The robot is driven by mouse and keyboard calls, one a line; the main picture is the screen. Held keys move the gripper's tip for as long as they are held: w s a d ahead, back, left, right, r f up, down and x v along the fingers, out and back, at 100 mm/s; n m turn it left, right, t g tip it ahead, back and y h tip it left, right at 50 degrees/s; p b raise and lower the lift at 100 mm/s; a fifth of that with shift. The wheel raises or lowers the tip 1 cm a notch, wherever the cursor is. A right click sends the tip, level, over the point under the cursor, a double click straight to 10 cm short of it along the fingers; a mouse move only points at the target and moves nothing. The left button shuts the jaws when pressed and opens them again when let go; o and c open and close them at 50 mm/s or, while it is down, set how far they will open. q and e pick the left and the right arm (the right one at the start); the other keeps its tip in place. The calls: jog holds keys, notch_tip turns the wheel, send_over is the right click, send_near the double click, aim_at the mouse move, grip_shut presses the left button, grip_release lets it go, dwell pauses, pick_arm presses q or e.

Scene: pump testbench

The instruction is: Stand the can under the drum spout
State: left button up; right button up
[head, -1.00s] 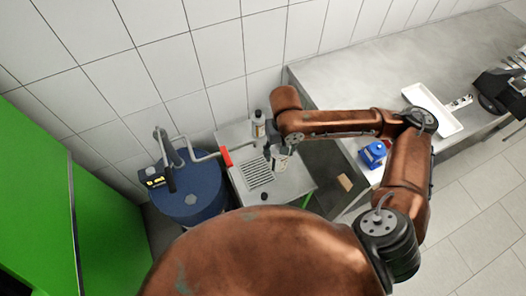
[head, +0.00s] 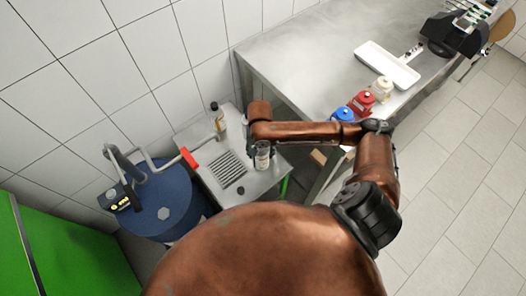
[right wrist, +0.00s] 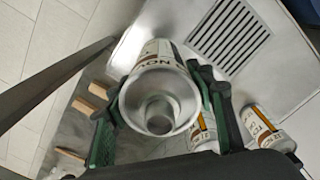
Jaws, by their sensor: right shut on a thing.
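The can (head: 262,157) is pale with dark print and a metal end. My right gripper (head: 261,146) holds it over the right side of the metal stand, apart from the spout. In the right wrist view the can (right wrist: 158,100) sits between the green fingers of the right gripper (right wrist: 160,98), its open-looking round end facing the camera. Whether it touches the stand I cannot tell. The blue drum (head: 165,205) stands left of the stand. Its grey spout pipe (head: 155,168) ends in a red piece (head: 189,157) near the grate's left end. My left gripper is out of view.
The stand's slotted grate (head: 228,168) lies between red piece and can. Two more cans (right wrist: 267,127) (right wrist: 204,132) show beside the gripper. The bench holds blue (head: 343,114), red (head: 361,103) and cream (head: 381,89) containers and a white tray (head: 387,65).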

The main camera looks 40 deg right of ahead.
jog(key=w+d+f+b, duration=0.3)
jog(key=d+f, duration=0.1)
jog(key=f, duration=0.5)
jog(key=shift+w, duration=0.2)
jog(key=shift+d+f, duration=0.1)
jog(key=o, duration=1.6)
